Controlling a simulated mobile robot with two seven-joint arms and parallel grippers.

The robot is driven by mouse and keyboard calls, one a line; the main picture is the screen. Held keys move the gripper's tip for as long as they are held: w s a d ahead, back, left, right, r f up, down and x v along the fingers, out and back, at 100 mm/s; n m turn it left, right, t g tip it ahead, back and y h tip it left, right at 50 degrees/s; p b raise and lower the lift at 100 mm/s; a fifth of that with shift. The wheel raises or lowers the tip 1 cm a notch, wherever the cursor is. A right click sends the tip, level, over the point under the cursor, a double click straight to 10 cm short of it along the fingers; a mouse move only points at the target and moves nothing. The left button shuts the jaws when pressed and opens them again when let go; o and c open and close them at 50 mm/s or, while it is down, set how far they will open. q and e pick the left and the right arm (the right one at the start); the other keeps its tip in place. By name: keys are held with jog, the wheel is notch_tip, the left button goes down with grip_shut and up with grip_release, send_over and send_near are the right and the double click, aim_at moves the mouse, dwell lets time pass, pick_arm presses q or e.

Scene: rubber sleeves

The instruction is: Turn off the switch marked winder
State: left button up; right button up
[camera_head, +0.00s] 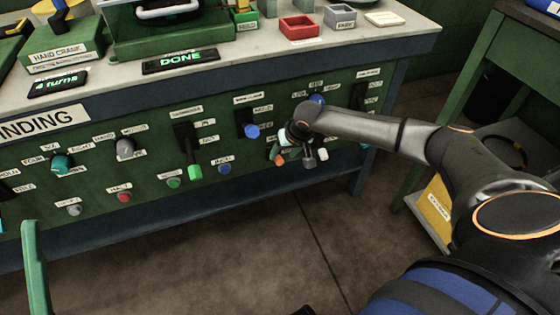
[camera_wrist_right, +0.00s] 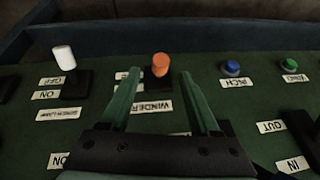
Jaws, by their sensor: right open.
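The winder switch is a lever with an orange cap (camera_wrist_right: 160,64) on a dark base. Its label, WINDER (camera_wrist_right: 152,106), reads upside down in the right wrist view. In the head view the orange cap (camera_head: 279,160) shows at the lower left of my right gripper (camera_head: 292,150), which hides most of the switch. In the wrist view the two green fingers of my right gripper (camera_wrist_right: 161,74) are apart, one on each side of the orange cap in the picture. I see no contact, and cannot tell the lever's exact setting.
A white-capped lever (camera_wrist_right: 64,58) with OFF and ON labels stands beside the winder switch. A blue button (camera_wrist_right: 231,68) and a green button (camera_wrist_right: 289,65) are on the other side. The green panel (camera_head: 145,160) bears several more controls under the benchtop (camera_head: 240,60).

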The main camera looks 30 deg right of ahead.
aim_at(280, 158)
jog(key=shift+b+x, duration=0.85)
jog(key=shift+x, duration=1.55)
grip_shut()
